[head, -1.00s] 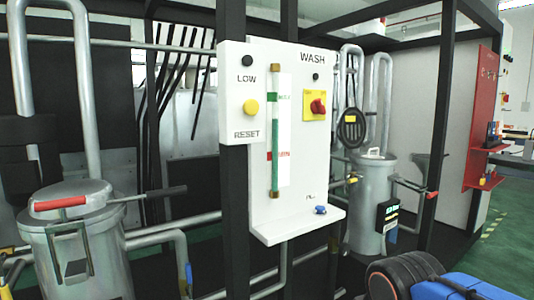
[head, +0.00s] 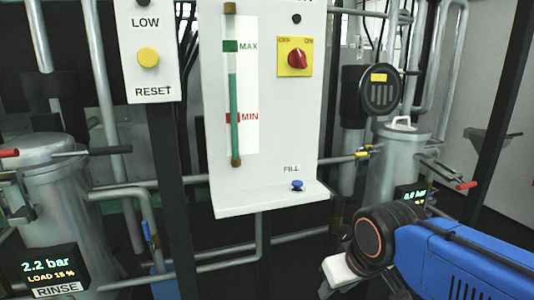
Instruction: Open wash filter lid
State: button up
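The right-hand grey filter vessel (head: 392,168) stands behind the panel at the right. Its round lid (head: 402,130) is on top, with a small light handle (head: 402,122). A lever with a red grip (head: 466,185) sticks out to its right. A small dark display (head: 411,195) on its front seems to read 0.0 bar; any name label on it is hidden behind my arm. The left-hand vessel (head: 60,200) is labelled RINSE and its display (head: 50,266) reads 2.2 bar, load 15 %. My arm shows at the lower right; my gripper's fingers are not visible.
A white panel (head: 270,190) stands between the vessels, with a green level tube (head: 235,110), a red OFF/ON switch (head: 298,58) and a blue FILL knob (head: 297,185). A yellow RESET button (head: 148,57) is on its left. Pipes and dark posts surround both vessels.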

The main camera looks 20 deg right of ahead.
aim_at(380, 88)
jog(key=l, duration=1.3)
jog(key=i+l, duration=0.15)
jog(key=l, duration=2.4)
jog(key=i+l, duration=0.15)
jog(key=l, duration=1.15)
jog(key=i+j, duration=0.35)
jog(key=j, duration=0.2)
